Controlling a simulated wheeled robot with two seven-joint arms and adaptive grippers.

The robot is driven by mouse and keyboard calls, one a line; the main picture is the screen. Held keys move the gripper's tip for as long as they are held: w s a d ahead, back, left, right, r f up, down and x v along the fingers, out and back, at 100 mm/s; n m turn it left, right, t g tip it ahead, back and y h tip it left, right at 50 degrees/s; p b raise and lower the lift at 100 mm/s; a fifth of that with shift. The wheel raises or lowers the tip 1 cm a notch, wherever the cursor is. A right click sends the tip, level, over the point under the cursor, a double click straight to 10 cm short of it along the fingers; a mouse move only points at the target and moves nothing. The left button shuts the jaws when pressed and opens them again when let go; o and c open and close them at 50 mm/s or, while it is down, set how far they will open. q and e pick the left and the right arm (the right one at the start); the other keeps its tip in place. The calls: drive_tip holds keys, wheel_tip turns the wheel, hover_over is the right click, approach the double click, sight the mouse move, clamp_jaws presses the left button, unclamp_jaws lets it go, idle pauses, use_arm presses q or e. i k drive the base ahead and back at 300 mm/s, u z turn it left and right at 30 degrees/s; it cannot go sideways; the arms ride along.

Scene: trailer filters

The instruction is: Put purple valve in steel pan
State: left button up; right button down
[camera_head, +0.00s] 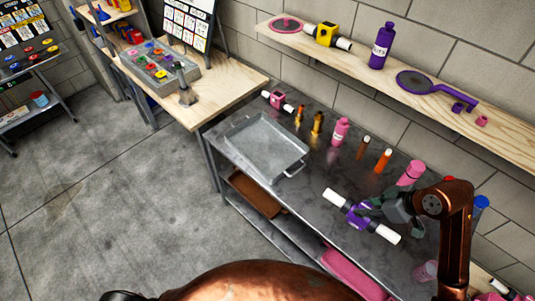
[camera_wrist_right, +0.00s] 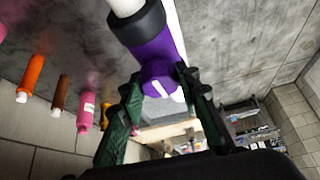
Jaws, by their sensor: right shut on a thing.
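The purple valve (camera_head: 357,215) has white pipe ends and is in the grip of my right gripper (camera_head: 370,208), near the front edge of the steel table. In the right wrist view the purple valve (camera_wrist_right: 154,50) sits between the fingertips of my right gripper (camera_wrist_right: 155,82), which are shut on its purple body. The steel pan (camera_head: 264,147) is an empty grey rectangular tray at the left end of the table, left of and apart from the valve. My left gripper is not in view.
Along the back of the table stand a pink valve (camera_head: 277,100), brass fittings (camera_head: 317,123), a pink bottle (camera_head: 340,131), an orange tube (camera_head: 383,160) and a pink cylinder (camera_head: 411,172). A wooden shelf (camera_head: 415,92) hangs above. The tabletop between pan and valve is clear.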

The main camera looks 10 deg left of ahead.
sight(270, 152)
drive_tip(key=k, duration=0.9)
drive_tip(key=u, duration=0.9)
drive_tip(key=i, duration=0.85)
drive_tip(key=u, duration=0.8)
drive_tip(key=i, duration=1.05)
drive_tip(key=z, duration=0.9)
drive_tip(key=i, duration=0.9)
drive_tip(key=z, duration=0.8)
